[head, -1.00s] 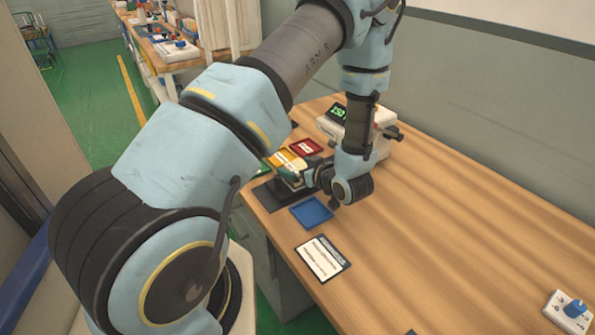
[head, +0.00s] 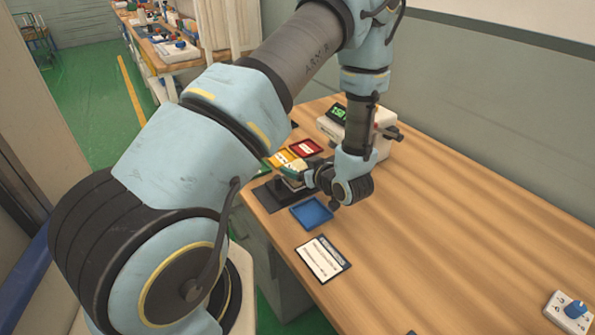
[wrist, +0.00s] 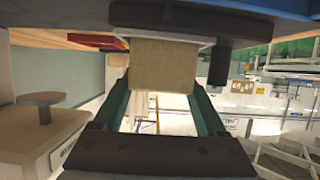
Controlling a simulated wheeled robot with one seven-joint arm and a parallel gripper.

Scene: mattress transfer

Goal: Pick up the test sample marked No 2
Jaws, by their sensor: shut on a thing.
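A beige block (wrist: 163,92) sits between the green fingers of my gripper (wrist: 160,108) in the wrist view, and the gripper is shut on it. No number can be read on the block, so I cannot tell if it is sample No 2. In the wrist view it is close against a dark-edged plate; I cannot tell whether they touch. In the head view my gripper (head: 292,178) is low over the black base (head: 272,199) at the table's left part. My wrist partly hides this spot.
A blue tray (head: 312,213) is just in front, with yellow (head: 281,159) and red (head: 306,147) trays behind. A labelled card (head: 323,259) lies nearer. A white device with a green display (head: 338,112) stands behind my wrist. The table (head: 440,210) to the right is mostly clear.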

